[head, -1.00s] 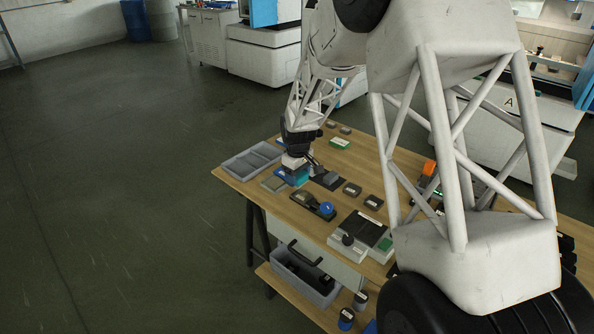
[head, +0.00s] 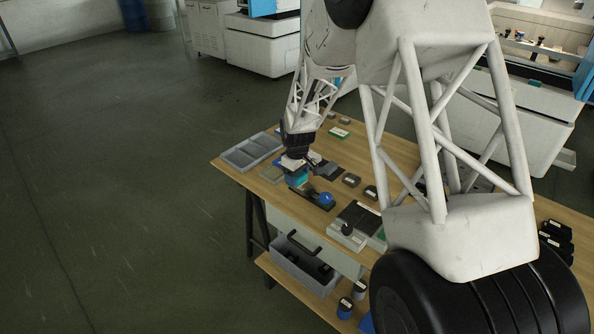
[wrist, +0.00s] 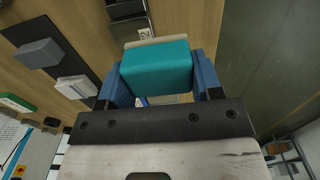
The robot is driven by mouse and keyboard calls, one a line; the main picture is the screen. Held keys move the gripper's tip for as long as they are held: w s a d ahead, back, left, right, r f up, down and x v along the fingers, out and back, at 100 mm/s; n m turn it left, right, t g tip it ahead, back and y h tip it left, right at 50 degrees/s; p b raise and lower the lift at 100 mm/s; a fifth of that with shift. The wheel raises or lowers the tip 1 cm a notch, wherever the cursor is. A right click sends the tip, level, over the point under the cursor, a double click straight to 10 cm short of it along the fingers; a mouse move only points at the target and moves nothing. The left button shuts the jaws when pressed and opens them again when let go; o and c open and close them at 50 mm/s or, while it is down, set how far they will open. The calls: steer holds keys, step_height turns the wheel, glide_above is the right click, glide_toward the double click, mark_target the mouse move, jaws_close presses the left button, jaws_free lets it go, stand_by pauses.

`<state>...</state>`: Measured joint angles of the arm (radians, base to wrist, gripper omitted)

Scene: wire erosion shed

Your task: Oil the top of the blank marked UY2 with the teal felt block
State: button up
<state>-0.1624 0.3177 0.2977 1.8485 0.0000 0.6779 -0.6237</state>
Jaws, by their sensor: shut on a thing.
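My gripper (wrist: 152,88) is shut on the teal felt block (wrist: 156,66), held between its two blue fingers. In the head view, my gripper (head: 297,175) with the teal block (head: 298,182) is low over the table's left part, beside the dark stand with the blue round-topped item. In the wrist view, a pale blank (wrist: 176,41) shows just beyond the block. Its label is partly covered; only an end like "2" can be read. Most of this blank is hidden behind the block, and I cannot tell whether the two touch.
A grey compartment tray (head: 250,152) lies at the table's left end. A blue round-topped item (head: 326,199) stands close to my gripper. A grey block (wrist: 40,52) sits on a dark plate. Small dark blocks (head: 351,181) lie to the right.

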step_height(320, 180, down, 4)
steer(key=shift+r, duration=0.25)
steer(key=shift+w+d+f, duration=0.2)
steer(key=shift+w+d, duration=0.55)
steer(key=shift+w+d+r, duration=0.1)
steer(key=shift+w+d, duration=0.85)
steer(key=shift+w, duration=0.05)
steer(key=shift+w+d, duration=0.5)
steer(key=shift+d, duration=0.05)
steer(key=shift+s+a, duration=0.9)
steer(key=shift+a, duration=0.05)
steer(key=shift+s+a, duration=1.05)
steer(key=shift+s, duration=0.05)
steer(key=shift+a+f, duration=0.2)
steer(key=shift+a, duration=0.35)
steer(key=shift+w+a+r, duration=0.15)
steer(key=shift+w+a, duration=0.1)
steer(key=shift+w+d, duration=0.8)
steer(key=shift+d, duration=0.1)
steer(key=shift+w+d, duration=1.4)
steer(key=shift+w, duration=0.05)
steer(key=shift+s+a, duration=1.8)
steer(key=shift+s, duration=0.05)
steer(key=shift+s+a, duration=0.5)
steer(key=shift+r, duration=4)
